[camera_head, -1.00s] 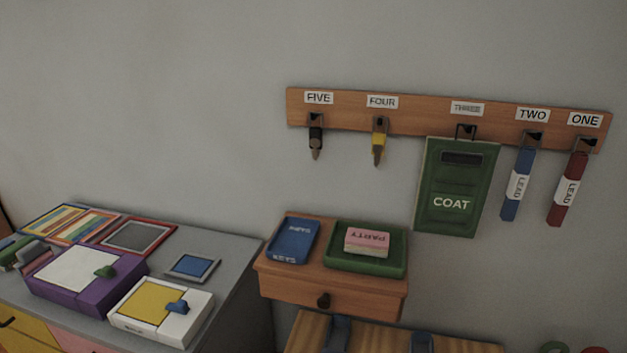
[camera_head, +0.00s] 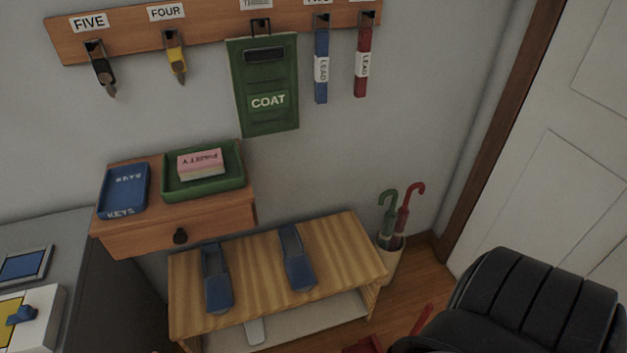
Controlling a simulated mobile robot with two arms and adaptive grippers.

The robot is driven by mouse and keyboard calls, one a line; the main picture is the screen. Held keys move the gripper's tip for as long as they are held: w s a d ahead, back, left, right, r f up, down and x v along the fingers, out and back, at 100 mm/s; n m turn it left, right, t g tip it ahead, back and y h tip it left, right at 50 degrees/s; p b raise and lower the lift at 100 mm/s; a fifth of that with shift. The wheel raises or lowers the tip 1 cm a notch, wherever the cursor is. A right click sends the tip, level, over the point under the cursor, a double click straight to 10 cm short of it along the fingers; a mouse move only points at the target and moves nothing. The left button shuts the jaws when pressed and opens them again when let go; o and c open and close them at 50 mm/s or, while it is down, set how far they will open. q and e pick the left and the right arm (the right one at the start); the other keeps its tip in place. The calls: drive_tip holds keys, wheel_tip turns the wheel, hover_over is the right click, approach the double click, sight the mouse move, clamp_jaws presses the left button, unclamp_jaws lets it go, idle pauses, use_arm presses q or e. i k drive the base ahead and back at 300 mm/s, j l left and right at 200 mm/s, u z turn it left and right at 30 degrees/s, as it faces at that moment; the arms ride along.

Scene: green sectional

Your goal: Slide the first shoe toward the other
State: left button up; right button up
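Two blue shoes lie apart on a slatted wooden bench below the small drawer shelf. The left shoe (camera_head: 217,280) lies toward the bench's left end. The right shoe (camera_head: 297,258) lies near the middle, with bare wood between them. The bench (camera_head: 340,250) has a lower pale shelf, on which a light narrow object (camera_head: 255,332) partly shows. Neither of my grippers is in view.
A wooden drawer unit (camera_head: 140,240) with a blue keys tray (camera_head: 124,190) and green tray (camera_head: 232,180) overhangs the bench's left. An umbrella stand (camera_head: 388,264) is at its right end. A large black ribbed shape (camera_head: 530,310) fills the lower right.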

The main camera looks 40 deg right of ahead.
sight(218, 300)
drive_tip(key=z, duration=1.15)
drive_tip(key=l+u, duration=0.4)
drive_tip(key=l+z, duration=0.2)
drive_tip(key=z, duration=0.25)
drive_tip(key=k, duration=0.05)
